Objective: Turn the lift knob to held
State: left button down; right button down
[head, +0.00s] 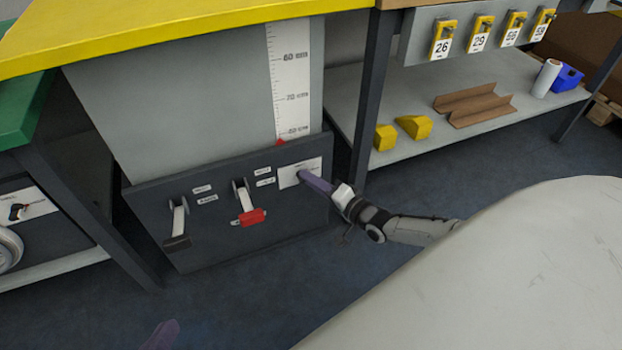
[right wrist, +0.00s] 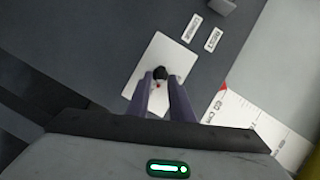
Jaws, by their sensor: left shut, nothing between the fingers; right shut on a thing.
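The lift knob (right wrist: 160,73) is a small dark knob on a white plate (right wrist: 146,58) with a small red mark below it. In the head view the plate (head: 288,179) is on the dark panel's right side, and my gripper covers the knob. My right gripper (head: 306,177) reaches the plate from the right. In the right wrist view its two purple fingers (right wrist: 161,82) lie on either side of the knob, shut on it. Which label the knob points to cannot be read. My left gripper (head: 163,334) shows only as a purple tip at the bottom edge, away from the panel.
The dark panel (head: 220,236) also carries a lever with a black handle (head: 177,242) and one with a red handle (head: 251,217). A height scale (head: 289,75) with a red pointer (head: 281,142) stands above. The yellow tabletop (head: 150,35) overhangs. A shelf (head: 350,95) with yellow blocks is right.

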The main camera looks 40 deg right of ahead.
jog(key=shift+w+d+f+m+t+y, duration=0.15)
jog(key=shift+m+t, duration=0.25)
jog(key=shift+m, duration=0.55)
jog(key=shift+w+d+f+m+t+y, duration=0.15)
jog(key=shift+m+t, duration=0.25)
jog(key=shift+m, duration=0.55)
jog(key=shift+s+a, duration=0.1)
jog(key=shift+a, duration=0.05)
jog(key=c, duration=1.8)
grip_release()
jog(key=shift+c, duration=0.2)
jog(key=shift+a, duration=0.1)
